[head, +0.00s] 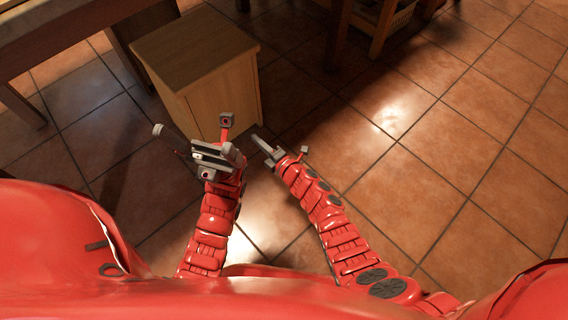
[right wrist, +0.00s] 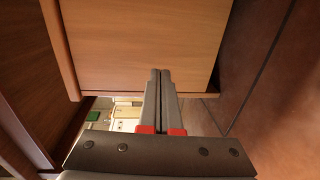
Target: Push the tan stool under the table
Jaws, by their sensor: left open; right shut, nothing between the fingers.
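The tan stool (head: 196,46) is a boxy wooden block with a flat top, standing upright on the floor in the head view. It stands beside the wooden table (head: 50,18), close to a table leg. My left gripper (head: 197,141) is open and empty, in front of the stool's near side. My right gripper (head: 257,139) is shut and empty, near the stool's lower right corner. In the right wrist view, its closed fingers (right wrist: 160,75) point at a flat wooden panel of the stool (right wrist: 140,42). I cannot tell whether they touch it.
Other wooden furniture with legs (head: 340,30) stands at the top, right of the stool. The tiled floor (head: 440,150) to the right is clear. A darker wooden panel (right wrist: 25,80) is on the left in the right wrist view.

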